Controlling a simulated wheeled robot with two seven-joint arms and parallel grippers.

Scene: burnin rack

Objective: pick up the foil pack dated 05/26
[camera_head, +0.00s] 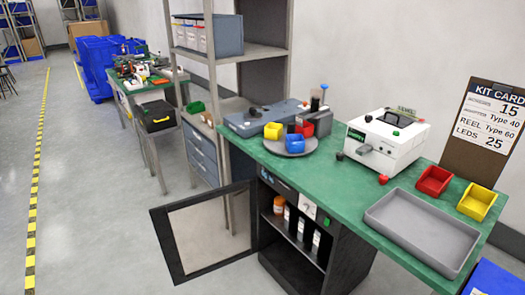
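I see no foil pack that I can make out in the head view, and no 05/26 date is readable. A dark cabinet (343,243) under the green bench has its door (207,233) swung open to the left. On its shelf stand an orange bottle (279,206) and several dark bottles with white labels (301,229). A white card (308,206) marked with a dark character is at the cabinet's upper edge. Neither of my grippers is in view.
The green bench (345,185) carries a grey tray (418,232), a red bin (434,180), a yellow bin (477,202), a white machine (386,143) and a round turntable (270,147) with small bins. A kit card (493,115) stands behind. The floor (90,200) at left is clear.

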